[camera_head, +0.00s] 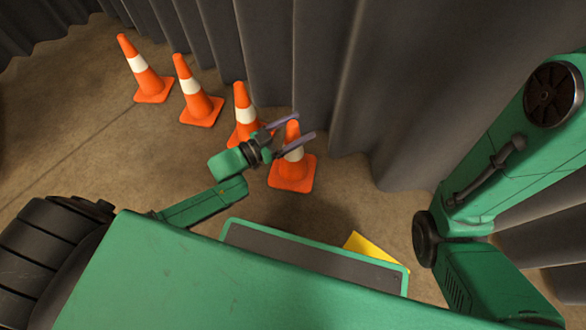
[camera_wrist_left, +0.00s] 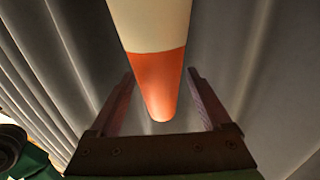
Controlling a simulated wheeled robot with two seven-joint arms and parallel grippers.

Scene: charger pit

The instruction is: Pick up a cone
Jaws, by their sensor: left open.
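Several orange cones with white bands stand upright in a slanting row on the floor. The nearest cone (camera_head: 291,174) is at the right end of the row. My left gripper (camera_head: 304,126) is open, with its two fingers on either side of this cone's upper part in the head view. In the left wrist view, the cone (camera_wrist_left: 158,75) shows between the open fingers, its orange tip pointing down the picture. Whether the fingers touch it cannot be told. Another cone (camera_head: 242,112) stands just left, partly behind my gripper. Two more cones, one middle (camera_head: 198,100) and one far left (camera_head: 145,78), stand clear.
A grey pleated curtain (camera_head: 270,60) hangs close behind the cones. A yellow flat object (camera_head: 372,248) lies on the floor beside my base, partly hidden. Brown floor (camera_head: 100,140) is free to the left of the cones.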

